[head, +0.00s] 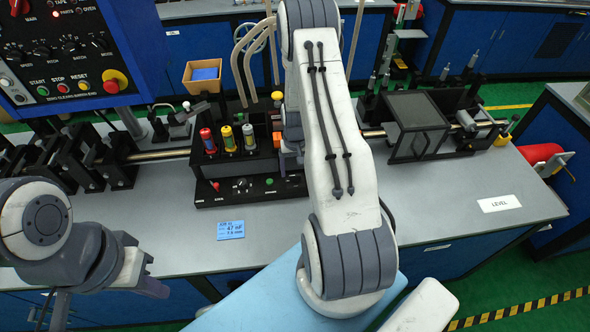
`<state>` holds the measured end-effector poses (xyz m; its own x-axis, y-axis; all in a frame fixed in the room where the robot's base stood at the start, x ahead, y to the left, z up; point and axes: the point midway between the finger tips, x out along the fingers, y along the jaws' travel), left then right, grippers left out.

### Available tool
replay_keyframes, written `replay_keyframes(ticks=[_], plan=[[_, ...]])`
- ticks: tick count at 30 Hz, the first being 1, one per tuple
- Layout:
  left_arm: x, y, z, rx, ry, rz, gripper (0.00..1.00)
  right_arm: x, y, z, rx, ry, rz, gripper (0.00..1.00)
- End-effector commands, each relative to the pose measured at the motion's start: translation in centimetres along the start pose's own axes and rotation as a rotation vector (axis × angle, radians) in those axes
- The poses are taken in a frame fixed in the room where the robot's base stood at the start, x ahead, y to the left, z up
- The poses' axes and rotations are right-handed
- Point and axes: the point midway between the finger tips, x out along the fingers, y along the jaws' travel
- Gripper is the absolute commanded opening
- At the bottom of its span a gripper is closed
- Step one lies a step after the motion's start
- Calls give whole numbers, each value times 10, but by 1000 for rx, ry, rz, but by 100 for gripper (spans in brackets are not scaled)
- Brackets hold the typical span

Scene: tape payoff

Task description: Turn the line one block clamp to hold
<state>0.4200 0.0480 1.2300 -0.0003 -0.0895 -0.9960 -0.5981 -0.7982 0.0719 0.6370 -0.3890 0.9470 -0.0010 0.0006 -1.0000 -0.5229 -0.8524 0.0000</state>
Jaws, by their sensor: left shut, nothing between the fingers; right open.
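A small black control box (200,198) stands at the front of the bench, with a red knob (215,186), a black selector (241,184) and a green button (268,181). Its lettering is too small to read, and I cannot tell which control is the line one block clamp. My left gripper (54,312) is at the lower left edge, partly cut off, shut and empty, well away from the box. My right gripper (291,148) is open and mostly hidden behind my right forearm, near the right side of the bottle rack.
A black rack holds red, yellow and green-topped bottles (228,138) behind the box. A control panel (70,45) with several knobs and a red stop button stands at upper left. Black fixtures (415,115) sit on the right. The bench front near the LEVEL label (499,203) is clear.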

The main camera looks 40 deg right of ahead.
Motion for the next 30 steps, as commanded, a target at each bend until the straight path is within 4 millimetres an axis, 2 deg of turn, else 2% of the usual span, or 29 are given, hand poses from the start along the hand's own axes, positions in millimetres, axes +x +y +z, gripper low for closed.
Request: replay_keyframes(ticks=[6,16,22,23,30], plan=[[-7,0,0,1,0,0,0,18,0,0,0,0,0,80],[-7,0,0,1,0,0,0,21,0,-1,0,2,0,80],[-7,0,0,1,0,0,0,21,0,0,0,1,0,4],[-7,0,0,1,0,0,0,21,0,0,0,1,0,0],[-5,0,0,1,0,0,0,21,0,0,-20,1,0,0]])
